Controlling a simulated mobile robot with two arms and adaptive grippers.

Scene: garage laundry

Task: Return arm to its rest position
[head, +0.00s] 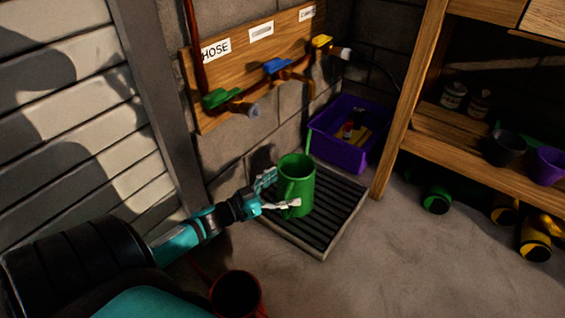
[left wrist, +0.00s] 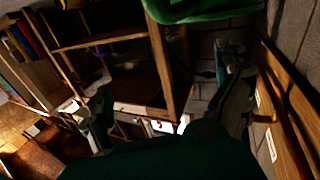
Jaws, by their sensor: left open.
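My left gripper (head: 283,191) is open beside a green mug-like container (head: 297,180), with one finger on either side of the handle side. The container stands upright on the dark slatted drain grate (head: 336,222). I cannot tell if the fingers touch it. In the left wrist view both fingers of the gripper (left wrist: 168,105) show spread apart. A large dark green shape fills the bottom of that view and a brighter green piece shows at its top; I cannot tell which parts these are. My right gripper is out of view.
A wooden board (head: 262,62) with green, blue and yellow taps is on the block wall. A purple bin (head: 330,153) stands behind the grate. A red container (head: 237,294) is near my left arm. A wooden shelf (head: 450,130) with pots stands right. The front right floor is clear.

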